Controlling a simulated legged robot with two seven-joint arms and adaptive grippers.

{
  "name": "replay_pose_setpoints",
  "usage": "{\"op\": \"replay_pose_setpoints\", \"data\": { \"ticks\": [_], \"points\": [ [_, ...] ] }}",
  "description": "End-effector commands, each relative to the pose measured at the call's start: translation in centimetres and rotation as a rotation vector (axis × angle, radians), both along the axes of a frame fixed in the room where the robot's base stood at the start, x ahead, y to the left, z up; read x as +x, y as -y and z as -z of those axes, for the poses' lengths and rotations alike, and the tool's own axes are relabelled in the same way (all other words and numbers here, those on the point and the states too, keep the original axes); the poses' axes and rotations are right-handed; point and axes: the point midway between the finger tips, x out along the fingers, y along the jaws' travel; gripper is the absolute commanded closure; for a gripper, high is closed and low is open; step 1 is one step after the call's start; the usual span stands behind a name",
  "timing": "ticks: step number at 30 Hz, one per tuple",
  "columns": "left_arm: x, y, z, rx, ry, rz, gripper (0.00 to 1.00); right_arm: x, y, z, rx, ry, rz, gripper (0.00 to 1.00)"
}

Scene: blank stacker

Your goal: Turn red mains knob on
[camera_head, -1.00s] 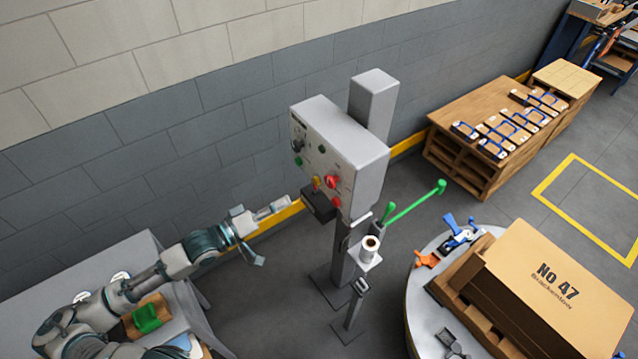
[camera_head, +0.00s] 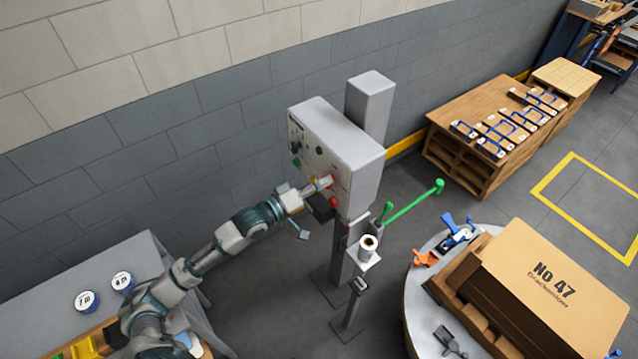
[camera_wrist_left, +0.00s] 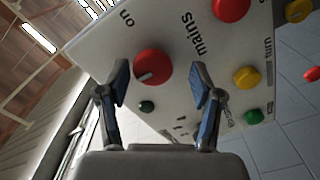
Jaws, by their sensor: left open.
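The grey control panel (camera_head: 345,150) stands on a post by the wall. In the left wrist view, the red mains knob (camera_wrist_left: 153,67) is on its face beside the words "mains" and "on"; a light mark shows on the knob's lower left. My left gripper (camera_wrist_left: 160,88) is open, its two blue-padded fingers on either side of the knob from this viewpoint. I cannot tell whether they touch it. In the head view my left gripper (camera_head: 318,187) is at the panel's front and hides much of the knob area. My right gripper is not in view.
Another red control (camera_wrist_left: 231,8), a yellow one (camera_wrist_left: 247,77) and a green one (camera_wrist_left: 146,106) are near the knob. A dark box (camera_head: 321,208) juts out below the panel. A round table (camera_head: 420,290) with a carton (camera_head: 545,290) stands to the right.

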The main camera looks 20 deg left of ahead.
Motion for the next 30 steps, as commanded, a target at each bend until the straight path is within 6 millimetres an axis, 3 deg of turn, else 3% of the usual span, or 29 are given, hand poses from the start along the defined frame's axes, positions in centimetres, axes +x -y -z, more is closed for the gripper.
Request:
{"op": "replay_pose_setpoints", "data": {
  "ticks": [3,9,11,20,30],
  "points": [
    [0.0,0.2,-0.1,-0.001,0.001,0.001,0.34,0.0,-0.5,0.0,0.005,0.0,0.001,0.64],
    [0.0,-0.1,-0.1,-0.003,0.002,0.001,0.84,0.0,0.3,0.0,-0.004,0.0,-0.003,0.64],
    [0.0,-0.2,-0.1,-0.004,0.002,0.001,0.94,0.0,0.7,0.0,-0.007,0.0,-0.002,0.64],
    [-0.1,-0.4,-0.1,0.016,0.019,-0.001,0.94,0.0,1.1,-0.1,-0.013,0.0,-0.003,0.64],
    [0.0,-0.6,-0.3,0.174,0.142,-0.004,0.95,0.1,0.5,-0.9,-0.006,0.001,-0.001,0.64]
  ]
}}
